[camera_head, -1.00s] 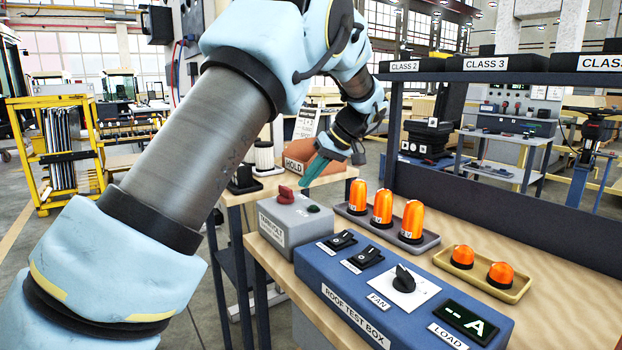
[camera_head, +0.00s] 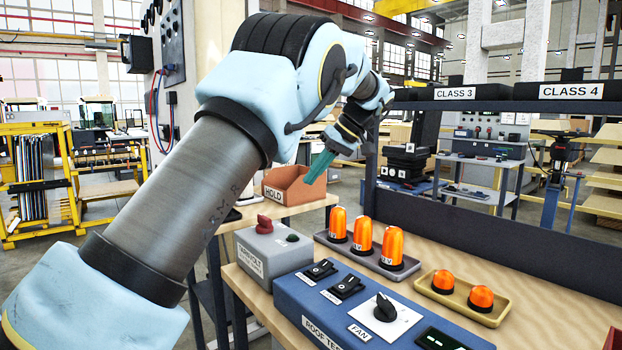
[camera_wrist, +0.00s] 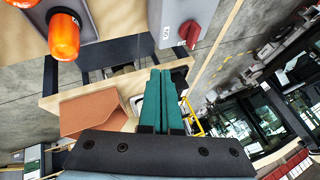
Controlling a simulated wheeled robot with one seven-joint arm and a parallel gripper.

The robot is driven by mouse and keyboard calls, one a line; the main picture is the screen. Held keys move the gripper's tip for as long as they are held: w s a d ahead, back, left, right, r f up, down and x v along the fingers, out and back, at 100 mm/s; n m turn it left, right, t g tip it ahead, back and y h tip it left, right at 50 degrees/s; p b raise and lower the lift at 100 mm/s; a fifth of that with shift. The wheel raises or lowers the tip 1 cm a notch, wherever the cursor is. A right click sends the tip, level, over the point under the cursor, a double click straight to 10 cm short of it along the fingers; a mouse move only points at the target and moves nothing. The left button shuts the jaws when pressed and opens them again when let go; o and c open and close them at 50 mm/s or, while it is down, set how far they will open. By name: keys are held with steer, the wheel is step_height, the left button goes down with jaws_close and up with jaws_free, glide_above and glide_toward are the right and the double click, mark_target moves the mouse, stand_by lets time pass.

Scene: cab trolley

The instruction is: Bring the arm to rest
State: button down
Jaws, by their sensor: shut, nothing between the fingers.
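My arm reaches up from the lower left of the head view and bends down over the bench. My gripper (camera_head: 319,167) has teal fingers and points down and to the left. It is above the bench, in front of the HOLD bin in the picture, and touches nothing that I can see. In the wrist view the two teal fingers (camera_wrist: 161,76) lie side by side, shut, with nothing between them.
The blue roof test box (camera_head: 340,305), grey switch box (camera_head: 262,255), tray of tall orange beacons (camera_head: 345,258) and tray of low ones (camera_head: 450,300) stand on the bench. The HOLD bin (camera_head: 298,187) sits on a side table. A dark shelf frame (camera_head: 480,190) rises behind.

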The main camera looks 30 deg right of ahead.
steer(key=w+a+f+m+g+h+p, duration=0.15)
steer(key=a+f, duration=0.25)
steer(key=a, duration=0.8)
steer(key=w+a+f+g+h+p, duration=0.1)
steer(key=w+a+f+g, duration=0.15)
steer(key=a, duration=0.95)
steer(key=s+a+f+h+p, duration=0.1)
steer(key=s+a+f, duration=0.2)
steer(key=s+a, duration=0.5)
steer(key=s+a+f+h+p, duration=0.1)
steer(key=s+a+f, duration=0.3)
steer(key=s+a, duration=0.5)
steer(key=shift+a+f+t+h+p, duration=0.35)
steer(key=shift+a+h, duration=0.1)
steer(key=shift+h, duration=0.1)
steer(key=shift+m, duration=0.25)
